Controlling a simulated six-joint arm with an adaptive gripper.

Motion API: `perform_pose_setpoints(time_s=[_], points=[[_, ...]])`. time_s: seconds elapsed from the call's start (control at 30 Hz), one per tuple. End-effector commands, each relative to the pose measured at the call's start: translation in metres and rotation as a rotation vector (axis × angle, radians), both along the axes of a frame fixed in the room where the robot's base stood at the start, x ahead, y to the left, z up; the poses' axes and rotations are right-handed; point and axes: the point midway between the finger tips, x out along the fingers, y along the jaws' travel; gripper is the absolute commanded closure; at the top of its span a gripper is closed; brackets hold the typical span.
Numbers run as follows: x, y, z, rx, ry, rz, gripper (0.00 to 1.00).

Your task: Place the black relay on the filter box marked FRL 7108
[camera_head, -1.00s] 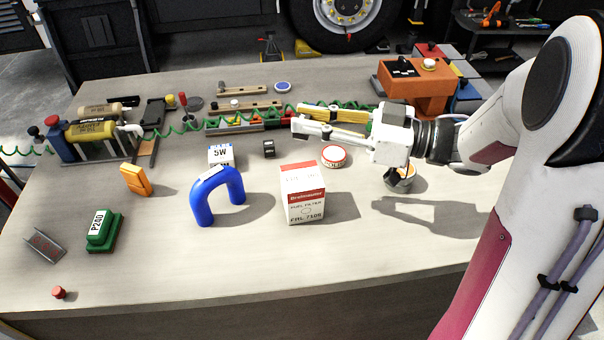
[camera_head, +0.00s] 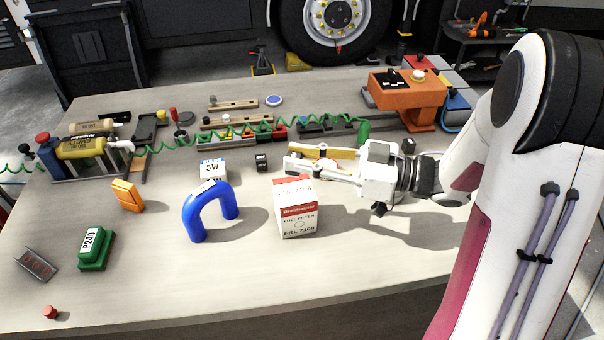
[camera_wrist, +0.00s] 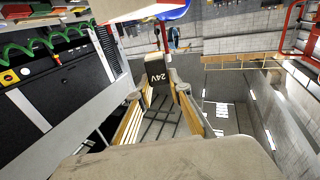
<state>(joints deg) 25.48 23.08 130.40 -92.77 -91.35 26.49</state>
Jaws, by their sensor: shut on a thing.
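The filter box marked FRL 7108 (camera_head: 298,222) stands upright on the bench, white and red. Part of it shows at the top edge of the wrist view (camera_wrist: 130,8). My gripper (camera_head: 292,166) reaches in from the right, its fingertips close to the box's top back edge; whether they touch it I cannot tell. In the wrist view my gripper (camera_wrist: 160,85) is shut on the black relay (camera_wrist: 157,76), which carries a 24V label. In the head view the held relay is not clearly visible.
A blue bent hose (camera_head: 192,222) stands left of the box, with a white 5W box (camera_head: 212,170) behind it. A small black block (camera_head: 261,162) sits behind the box to the left. The front bench is mostly clear.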

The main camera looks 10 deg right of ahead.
Motion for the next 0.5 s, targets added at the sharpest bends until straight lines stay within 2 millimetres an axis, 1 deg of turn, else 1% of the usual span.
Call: perform_pose_setpoints(time_s=[0.03, 0.13, 0.5], points=[[0.0001, 0.0, -0.0038, 0.001, 0.002, 0.0, 0.99], [0.0001, 0.0, -0.0072, 0.0, 0.001, 0.0, 0.99], [0.0001, 0.0, -0.0084, 0.0, 0.0, 0.0, 0.99]])
